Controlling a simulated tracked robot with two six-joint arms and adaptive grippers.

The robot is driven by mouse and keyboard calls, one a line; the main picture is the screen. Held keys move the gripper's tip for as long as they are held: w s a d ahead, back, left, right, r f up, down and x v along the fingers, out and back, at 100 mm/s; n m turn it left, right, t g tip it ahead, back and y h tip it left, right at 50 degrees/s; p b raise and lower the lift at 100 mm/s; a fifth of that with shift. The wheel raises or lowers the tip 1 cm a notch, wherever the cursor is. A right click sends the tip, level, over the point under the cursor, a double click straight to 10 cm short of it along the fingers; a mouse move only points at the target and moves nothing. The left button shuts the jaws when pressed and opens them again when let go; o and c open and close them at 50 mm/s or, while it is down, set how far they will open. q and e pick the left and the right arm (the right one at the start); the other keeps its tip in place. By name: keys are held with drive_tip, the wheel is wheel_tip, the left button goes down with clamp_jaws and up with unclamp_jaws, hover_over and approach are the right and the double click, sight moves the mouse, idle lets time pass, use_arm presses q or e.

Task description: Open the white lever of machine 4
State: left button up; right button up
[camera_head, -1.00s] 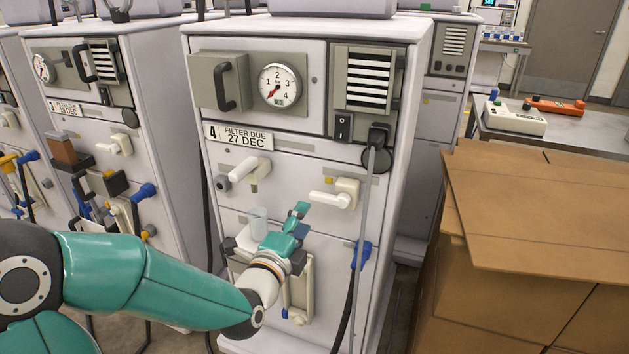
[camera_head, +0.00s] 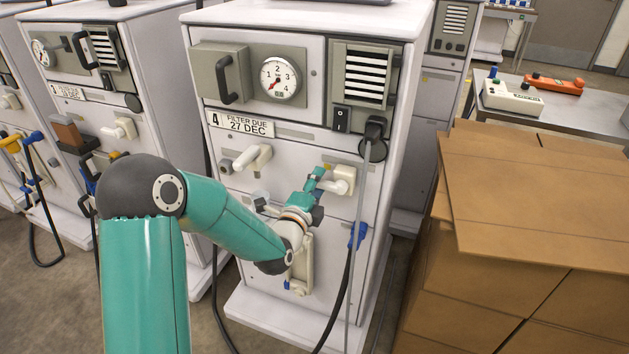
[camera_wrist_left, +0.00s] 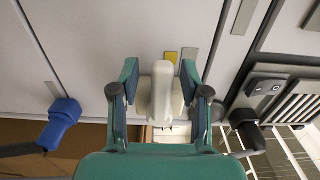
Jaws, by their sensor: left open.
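Machine 4 (camera_head: 290,150) is the large white cabinet with the "4 FILTER DUE 27 DEC" label. Its white lever (camera_head: 344,176) sits on the right of the front panel, below the black switch, its handle pointing left and partly hidden by my gripper. My left gripper (camera_head: 317,180) is at the lever's handle. In the left wrist view my left gripper (camera_wrist_left: 160,75) is open, with the white lever (camera_wrist_left: 162,88) between its fingers and a gap visible on both sides. I cannot tell its depth over the handle. My right gripper is not in view.
A second white fitting (camera_head: 252,158) is left of the lever. A grey cable with a blue connector (camera_head: 357,236) hangs just right of it; the blue connector (camera_wrist_left: 62,118) shows in the wrist view. Cardboard boxes (camera_head: 530,200) stand right, machine 3 (camera_head: 100,100) left.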

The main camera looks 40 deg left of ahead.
use_arm(q)
clamp_jaws()
